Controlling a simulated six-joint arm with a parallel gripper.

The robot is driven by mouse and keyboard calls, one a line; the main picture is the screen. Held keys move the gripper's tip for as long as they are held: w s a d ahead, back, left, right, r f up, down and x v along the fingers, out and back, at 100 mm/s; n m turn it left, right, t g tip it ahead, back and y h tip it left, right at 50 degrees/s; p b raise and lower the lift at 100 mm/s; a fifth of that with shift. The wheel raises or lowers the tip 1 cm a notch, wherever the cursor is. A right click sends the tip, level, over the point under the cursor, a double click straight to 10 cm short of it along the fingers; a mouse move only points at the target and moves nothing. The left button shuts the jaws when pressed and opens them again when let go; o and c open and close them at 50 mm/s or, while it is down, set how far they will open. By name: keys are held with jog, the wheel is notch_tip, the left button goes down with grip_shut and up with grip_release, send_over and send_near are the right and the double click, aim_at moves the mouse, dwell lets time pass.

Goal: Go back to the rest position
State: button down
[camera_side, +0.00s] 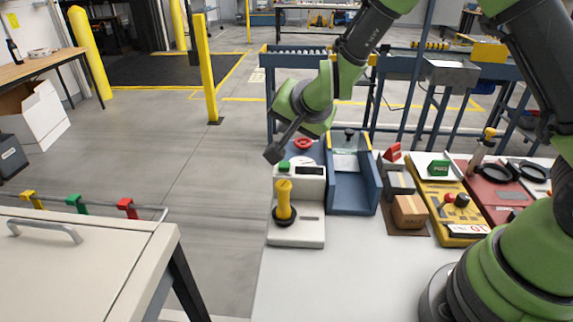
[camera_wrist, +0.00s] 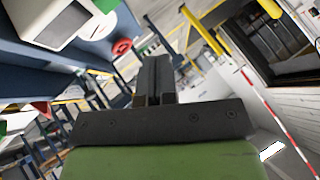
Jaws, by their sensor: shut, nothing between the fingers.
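My gripper (camera_side: 274,152) is in the air in the side view, up and to the left of the white control box (camera_side: 298,235). Its fingers are shut and hold nothing. In the wrist view my gripper (camera_wrist: 154,62) points up the picture with its fingers together. The control box has a yellow lever (camera_side: 284,200) standing upright on a black base. A green button (camera_side: 284,168) and a red ring-shaped knob (camera_side: 303,143) are on or behind its raised back part. The red knob (camera_wrist: 122,46) also shows in the wrist view.
A blue open-topped holder (camera_side: 350,195) stands right of the control box. Small boxes (camera_side: 409,211), a yellow tray (camera_side: 450,228) and a red tray (camera_side: 490,205) lie farther right. A beige cabinet (camera_side: 75,265) with a handle is at the left. The floor between is clear.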

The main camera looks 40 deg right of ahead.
jog(key=s+r+n+y, duration=0.4)
jog(key=s+r+n, duration=0.1)
jog(key=s+r, duration=1.05)
jog(key=s+n+g, duration=0.1)
jog(key=s, duration=1)
jog(key=shift+f+n+g+h, duration=0.3)
jog(key=shift+f+n+g, duration=0.05)
jog(key=shift+n+g, duration=0.05)
jog(key=shift+d, duration=0.1)
